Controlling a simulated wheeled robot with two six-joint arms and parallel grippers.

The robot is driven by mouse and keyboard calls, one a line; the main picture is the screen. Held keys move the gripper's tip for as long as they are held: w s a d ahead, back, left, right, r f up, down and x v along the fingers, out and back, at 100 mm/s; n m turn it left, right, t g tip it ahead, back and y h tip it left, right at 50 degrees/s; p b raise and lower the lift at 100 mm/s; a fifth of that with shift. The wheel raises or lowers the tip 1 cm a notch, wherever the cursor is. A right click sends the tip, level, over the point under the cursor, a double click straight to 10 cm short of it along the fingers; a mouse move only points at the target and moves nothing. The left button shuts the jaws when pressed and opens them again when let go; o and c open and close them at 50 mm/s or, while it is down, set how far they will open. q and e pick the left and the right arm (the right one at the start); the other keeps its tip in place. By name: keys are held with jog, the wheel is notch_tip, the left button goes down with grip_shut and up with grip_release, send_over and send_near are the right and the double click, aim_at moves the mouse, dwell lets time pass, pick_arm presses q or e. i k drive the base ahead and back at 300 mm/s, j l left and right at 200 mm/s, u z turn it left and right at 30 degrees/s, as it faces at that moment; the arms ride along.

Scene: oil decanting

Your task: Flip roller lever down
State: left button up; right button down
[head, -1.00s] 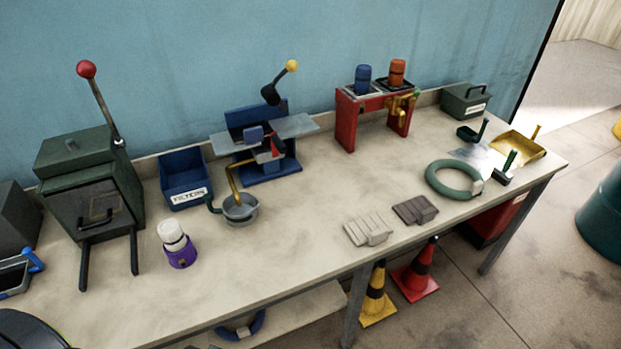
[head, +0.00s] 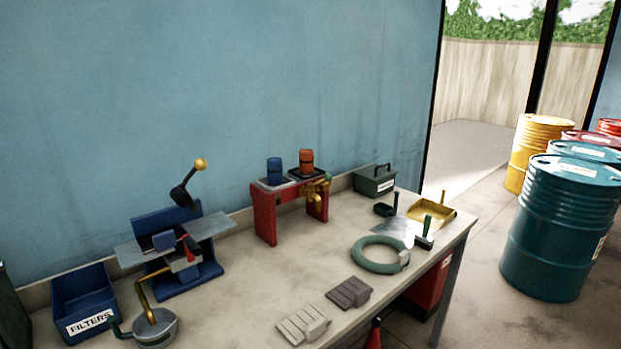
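A lever with a yellow ball knob (head: 201,164) and a black lower part (head: 183,195) stands up and leans right above the blue machine (head: 190,270). The machine has grey side plates (head: 212,226) and a small red handle (head: 190,245) at its front. A brass-coloured pipe (head: 146,299) curves down from it to a grey pot (head: 157,329) with a green handle. I cannot tell for sure which part is the roller. Neither of my grippers shows.
A blue FILTERS bin (head: 85,303) stands left of the machine. A red stand (head: 265,214) holds a blue canister (head: 275,171) and an orange one (head: 306,161). Grey pads (head: 305,326) and a green ring (head: 362,262) lie toward the front. Drums (head: 550,230) stand at right.

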aim_at(200, 164)
jog(key=i+l+u, duration=0.1)
jog(key=u, duration=0.25)
jog(key=i+l+u, duration=0.1)
jog(key=l+u, duration=0.45)
jog(key=u, duration=0.15)
